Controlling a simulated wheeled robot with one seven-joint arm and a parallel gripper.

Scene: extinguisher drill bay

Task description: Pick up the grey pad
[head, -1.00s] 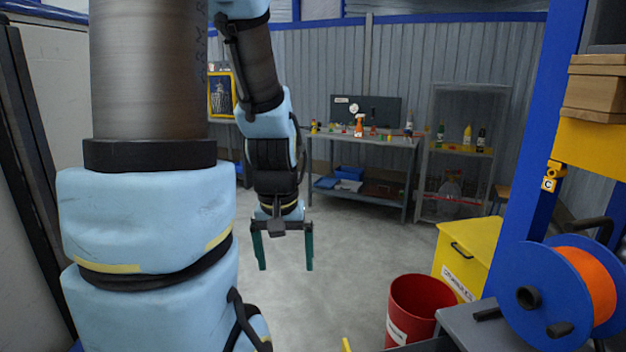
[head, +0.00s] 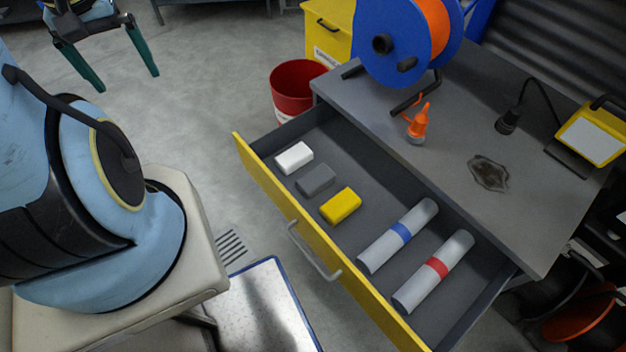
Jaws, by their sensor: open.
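The grey pad (head: 315,180) lies in the open drawer (head: 300,219) of the grey bench, between a white pad (head: 294,158) and a yellow pad (head: 341,205). It is a small dark grey block, fully visible and close in colour to the drawer floor. My gripper (head: 122,79) is at the top left of the head view, with its two green fingers spread apart and nothing between them. It is well away from the drawer, over the floor to the left.
Two rolls, one blue-banded (head: 398,236) and one red-banded (head: 434,271), lie in the drawer's near end. The bench top (head: 450,130) carries a blue reel (head: 405,40), an orange bottle (head: 418,124) and a yellow lamp (head: 592,133). A red bin (head: 293,90) stands behind the drawer.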

